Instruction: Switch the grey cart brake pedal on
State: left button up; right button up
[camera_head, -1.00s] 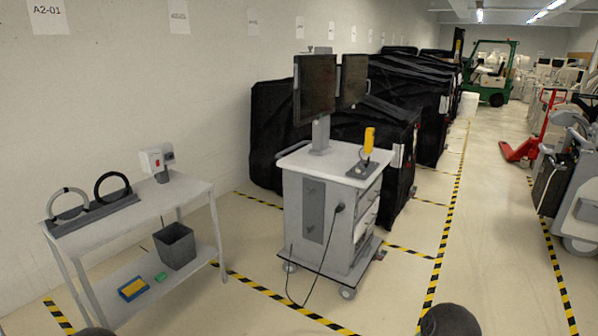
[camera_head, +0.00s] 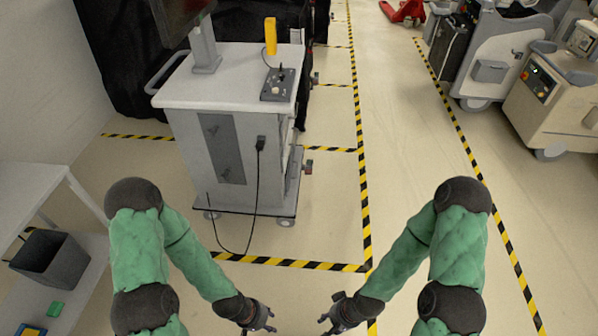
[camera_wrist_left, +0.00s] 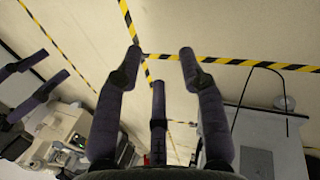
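The grey cart (camera_head: 185,160) stands at the left of centre in the head view, and part of it shows at the lower right of the left wrist view (camera_wrist_left: 270,130).
A black cable (camera_head: 256,195) hangs from the cart's front and loops to the floor. A white table (camera_head: 30,185) and a dark bin (camera_head: 50,262) are at the left. Grey machines (camera_head: 555,100) stand at the right. The striped floor aisle (camera_head: 410,130) between is clear.

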aim_at(308, 171)
jog(key=i+j+z, duration=0.15)
jog(key=i+l+u, duration=0.1)
jog(key=i+l, duration=0.2)
jog(key=i+l+u, duration=0.1)
jog(key=i+l, duration=0.55)
jog(key=i+l+u, duration=0.15)
jog(key=i+l, duration=0.15)
jog(key=l, duration=0.15)
jog(key=i+l+u, duration=0.1)
jog(key=i+l, duration=0.2)
jog(key=i+l+u, duration=0.1)
jog(key=i+l, duration=0.2)
jog(key=l, duration=0.25)
jog(key=i+l, duration=0.25)
jog(key=l, duration=0.2)
jog(key=i+l+u, duration=0.15)
jog(key=l, duration=0.25)
jog(key=i, duration=0.6)
